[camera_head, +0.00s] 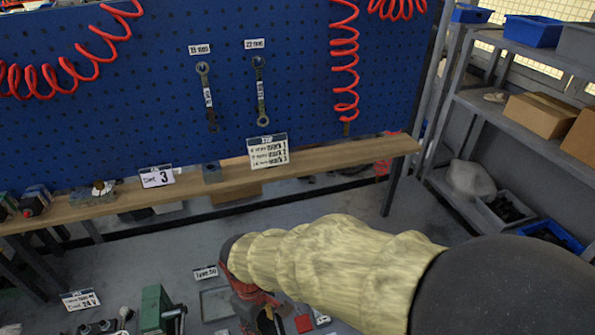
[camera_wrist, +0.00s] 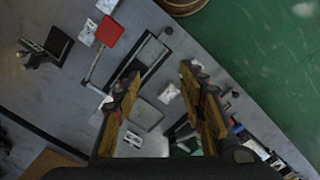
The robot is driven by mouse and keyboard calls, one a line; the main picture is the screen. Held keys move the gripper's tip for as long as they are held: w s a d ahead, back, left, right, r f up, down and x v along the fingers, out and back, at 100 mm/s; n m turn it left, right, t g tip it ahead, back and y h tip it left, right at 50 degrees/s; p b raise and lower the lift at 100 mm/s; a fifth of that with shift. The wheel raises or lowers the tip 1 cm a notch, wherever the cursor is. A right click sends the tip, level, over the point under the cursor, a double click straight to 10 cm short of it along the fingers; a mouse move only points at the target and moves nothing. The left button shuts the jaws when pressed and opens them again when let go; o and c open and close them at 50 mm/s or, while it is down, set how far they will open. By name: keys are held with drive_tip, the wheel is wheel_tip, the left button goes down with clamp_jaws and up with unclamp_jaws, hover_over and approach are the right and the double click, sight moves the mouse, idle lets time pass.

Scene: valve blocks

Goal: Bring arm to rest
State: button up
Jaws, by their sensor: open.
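My arm (camera_head: 330,262) in its pale yellow sleeve reaches in from the lower right of the head view, over the grey work surface. Its far end, red and black, is low in the middle of that view, partly hidden by the sleeve and the frame edge. In the wrist view my gripper (camera_wrist: 158,88) is open, with its two fingers apart and nothing between them. Below the fingers is the grey table (camera_wrist: 62,88) with several small parts, apart from the gripper as far as I can tell. A red-ended tool (camera_wrist: 112,32) lies beyond the left finger.
A blue pegboard (camera_head: 150,100) with two wrenches stands behind a wooden ledge (camera_head: 345,157). A green vise-like block (camera_head: 155,308) is left of my arm. A grey shelf rack (camera_head: 520,135) with bins stands at right. Green floor (camera_wrist: 270,70) shows past the table edge.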

drive_tip(key=s+d+r+m+t+b, duration=0.2)
drive_tip(key=d+m+b, duration=0.4)
drive_tip(key=d, duration=0.7)
drive_tip(key=s+d+r+m+t+b, duration=0.2)
drive_tip(key=d+m+b, duration=0.4)
drive_tip(key=d, duration=0.8)
wheel_tip(320, 180, up, 2)
drive_tip(key=shift+d+r+t+y+b, duration=0.15)
drive_tip(key=shift+d+t+y+b, duration=0.15)
drive_tip(key=shift+t+b, duration=0.6)
